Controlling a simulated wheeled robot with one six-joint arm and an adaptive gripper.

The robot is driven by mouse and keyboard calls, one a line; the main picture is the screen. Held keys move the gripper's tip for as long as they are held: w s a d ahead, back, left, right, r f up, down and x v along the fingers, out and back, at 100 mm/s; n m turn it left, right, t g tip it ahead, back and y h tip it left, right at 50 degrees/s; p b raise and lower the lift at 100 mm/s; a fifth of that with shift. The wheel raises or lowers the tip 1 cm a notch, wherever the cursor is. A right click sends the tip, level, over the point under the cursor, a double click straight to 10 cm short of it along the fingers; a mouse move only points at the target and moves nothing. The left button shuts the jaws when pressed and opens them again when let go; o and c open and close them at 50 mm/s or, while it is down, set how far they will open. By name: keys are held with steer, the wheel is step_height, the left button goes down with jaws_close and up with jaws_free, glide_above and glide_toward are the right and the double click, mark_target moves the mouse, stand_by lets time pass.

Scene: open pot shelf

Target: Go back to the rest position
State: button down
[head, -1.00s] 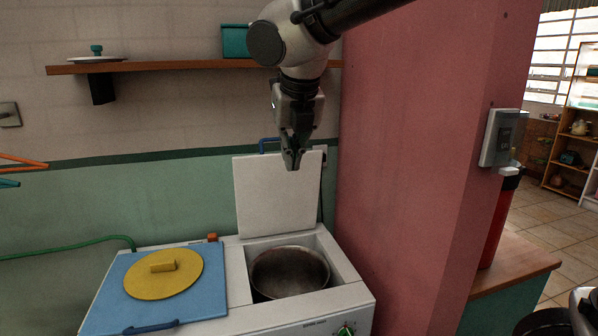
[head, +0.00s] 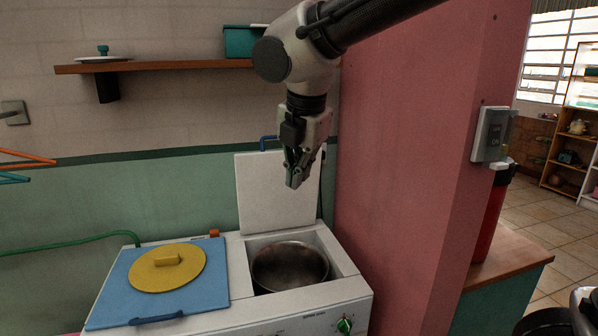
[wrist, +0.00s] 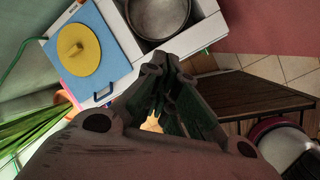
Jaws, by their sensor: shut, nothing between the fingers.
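My gripper (head: 294,183) hangs fingers-down in the head view, in front of the raised white lid (head: 277,205) and above the open well of the white appliance. Its fingers are shut and hold nothing. In the wrist view my gripper (wrist: 165,85) also shows with the fingertips together. A metal pot (head: 289,266) sits in the open well below it; the pot (wrist: 158,14) is at the top of the wrist view.
A yellow round lid (head: 167,267) lies on the blue panel (head: 207,290) at the left. A wooden shelf (head: 160,66) runs along the wall behind. A pink pillar (head: 425,150) stands close on the right, with a switch box (head: 490,134).

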steer(key=s+d+f+m, duration=0.1)
steer(key=s+d+m, duration=0.4)
steer(key=d+m, duration=0.5)
steer(key=s+d+f+m, duration=0.2)
steer(key=s+d+m, duration=0.3)
steer(key=d+m, duration=0.4)
steer(key=s+d+f+m+h, duration=0.1)
steer(key=s+d+m, duration=0.3)
steer(key=d+m, duration=0.6)
steer(key=d, duration=0.7)
steer(key=shift+s+d+f+m+t, duration=0.15)
steer(key=shift+s+d+m+t, duration=0.15)
steer(key=shift+s+t, duration=0.1)
